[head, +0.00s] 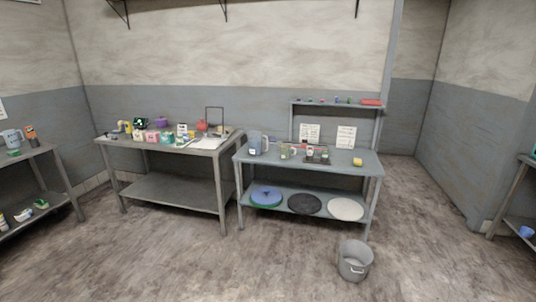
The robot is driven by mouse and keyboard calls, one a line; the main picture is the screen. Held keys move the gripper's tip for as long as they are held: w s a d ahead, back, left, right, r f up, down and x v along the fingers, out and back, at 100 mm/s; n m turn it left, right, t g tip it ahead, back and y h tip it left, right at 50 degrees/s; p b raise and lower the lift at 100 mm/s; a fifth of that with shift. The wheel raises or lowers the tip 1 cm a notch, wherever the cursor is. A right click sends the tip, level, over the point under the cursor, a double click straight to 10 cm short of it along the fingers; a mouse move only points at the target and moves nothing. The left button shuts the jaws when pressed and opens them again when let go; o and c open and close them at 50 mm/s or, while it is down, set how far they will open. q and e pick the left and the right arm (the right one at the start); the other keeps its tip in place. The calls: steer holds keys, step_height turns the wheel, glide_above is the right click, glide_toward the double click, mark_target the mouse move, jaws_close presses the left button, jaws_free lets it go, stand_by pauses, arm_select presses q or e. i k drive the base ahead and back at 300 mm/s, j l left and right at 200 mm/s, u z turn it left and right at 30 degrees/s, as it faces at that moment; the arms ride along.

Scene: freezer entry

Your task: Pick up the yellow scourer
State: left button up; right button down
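A small yellow block, which looks like the yellow scourer (357,162), lies on the top of the blue-grey table (340,170) at the centre right in the head view. It sits near the table's right end, with clear surface around it. Neither of my grippers shows in the head view.
A grey jug (256,144) and several small items stand on the same table's left and middle. Round lids (346,208) lie on its lower shelf. A metal bucket (354,262) stands on the floor in front. A cluttered table (205,143) stands left. The foreground floor is open.

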mark_target(357, 162)
steer(key=i+z, duration=0.1)
steer(key=i, duration=0.85)
steer(key=i+j+z, duration=0.1)
steer(key=i, duration=0.85)
steer(key=i+j+z, duration=0.1)
steer(key=i+z, duration=0.3)
steer(key=i+j+z, duration=0.2)
steer(key=z, duration=0.25)
steer(key=i+j+z, duration=0.2)
steer(key=z, duration=0.2)
steer(key=i+j+z, duration=0.2)
steer(key=j+z, duration=0.25)
steer(key=i+j+z, duration=0.1)
steer(key=j+z, duration=0.3)
steer(key=i+j+z, duration=0.1)
steer(key=j+z, duration=0.65)
steer(key=j, duration=0.3)
steer(key=j+z, duration=0.4)
steer(key=j, duration=0.15)
